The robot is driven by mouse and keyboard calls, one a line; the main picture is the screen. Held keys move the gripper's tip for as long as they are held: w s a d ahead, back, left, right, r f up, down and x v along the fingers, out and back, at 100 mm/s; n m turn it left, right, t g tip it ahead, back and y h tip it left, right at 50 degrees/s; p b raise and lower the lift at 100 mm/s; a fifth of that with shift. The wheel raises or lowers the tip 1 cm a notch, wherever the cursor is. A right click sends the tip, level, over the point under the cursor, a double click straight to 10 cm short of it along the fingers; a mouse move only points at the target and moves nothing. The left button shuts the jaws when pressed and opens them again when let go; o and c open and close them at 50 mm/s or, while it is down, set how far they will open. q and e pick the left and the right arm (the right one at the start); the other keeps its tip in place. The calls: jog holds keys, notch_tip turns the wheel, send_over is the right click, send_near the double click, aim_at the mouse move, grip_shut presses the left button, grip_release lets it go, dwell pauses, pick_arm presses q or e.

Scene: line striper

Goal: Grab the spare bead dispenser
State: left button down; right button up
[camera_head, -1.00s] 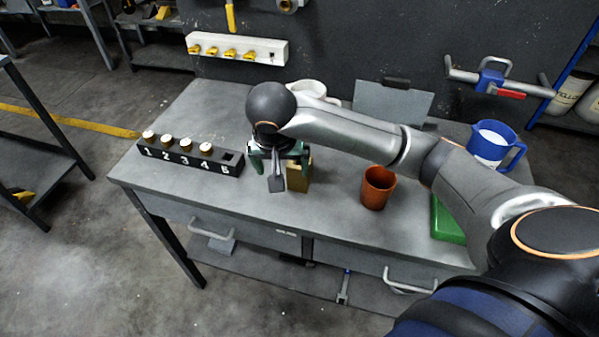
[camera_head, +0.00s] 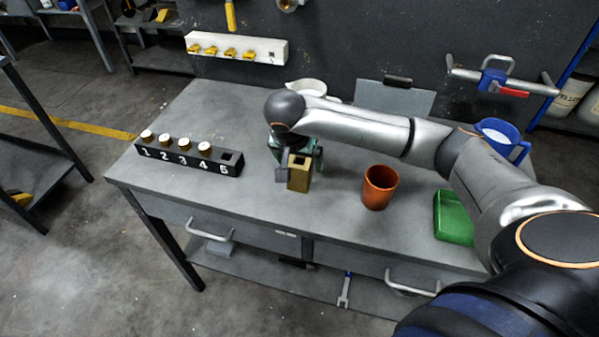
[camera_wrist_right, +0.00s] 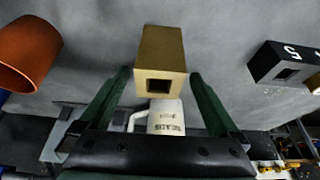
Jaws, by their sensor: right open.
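A brass-coloured block (camera_head: 299,178) with a square opening in its top stands upright on the grey workbench (camera_head: 225,205). It also shows in the right wrist view (camera_wrist_right: 161,50), close to the fingertips. My right gripper (camera_head: 297,153), with green fingers, is low over the bench at the block's far side. In the wrist view its fingers (camera_wrist_right: 160,82) are spread to either side of the block; I cannot tell whether they touch it. A white jug (camera_head: 307,88) stands behind, partly hidden by my arm; its lettering (camera_wrist_right: 166,118) shows in the wrist view. My left gripper is out of view.
A black numbered rack (camera_head: 190,160) at left holds several white-topped pieces; slot 5 is empty. An orange cup (camera_head: 379,188), a green tray (camera_head: 453,218) and a blue jug (camera_head: 500,138) stand to the right. The bench is clear between block and cup.

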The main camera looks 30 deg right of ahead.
jog(key=x, duration=0.3)
jog(key=shift+s+f, duration=0.1)
jog(key=shift+f, duration=0.05)
jog(key=shift+c, duration=0.2)
grip_shut()
dwell(0.4)
